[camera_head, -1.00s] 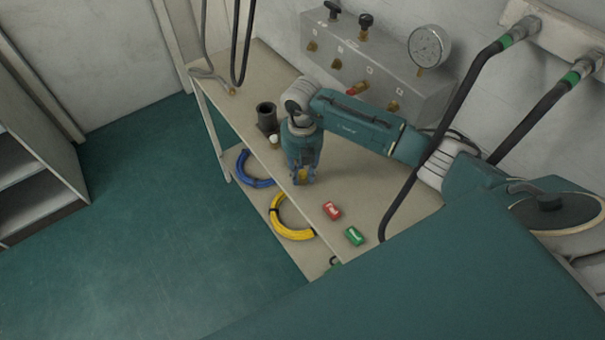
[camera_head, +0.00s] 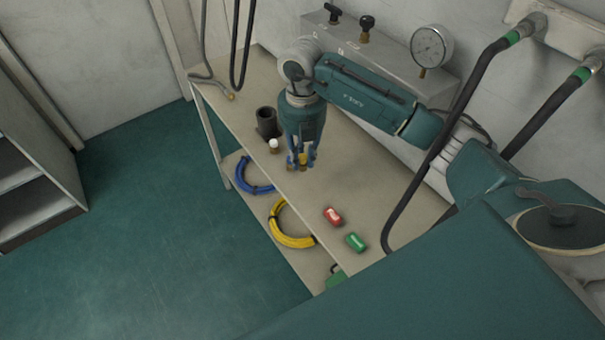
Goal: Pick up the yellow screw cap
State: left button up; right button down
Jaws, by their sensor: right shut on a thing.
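The yellow screw cap (camera_head: 303,160) shows as a small yellow patch between the fingers of my right gripper (camera_head: 302,163). The right gripper points down over the bench top, near its front edge, and is shut on the cap. The fingers hide most of the cap. I cannot tell exactly how far the cap is above the bench. My left gripper is not in view.
A white-topped cap (camera_head: 273,145) and a dark cup (camera_head: 267,122) stand just left of the gripper. A grey valve panel (camera_head: 385,62) stands behind. Black hoses hang nearby.

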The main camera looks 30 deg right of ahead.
aim_at(302, 157)
notch_tip(302, 157, up, 11)
jog(key=b, duration=0.1)
jog(key=shift+r, duration=0.15)
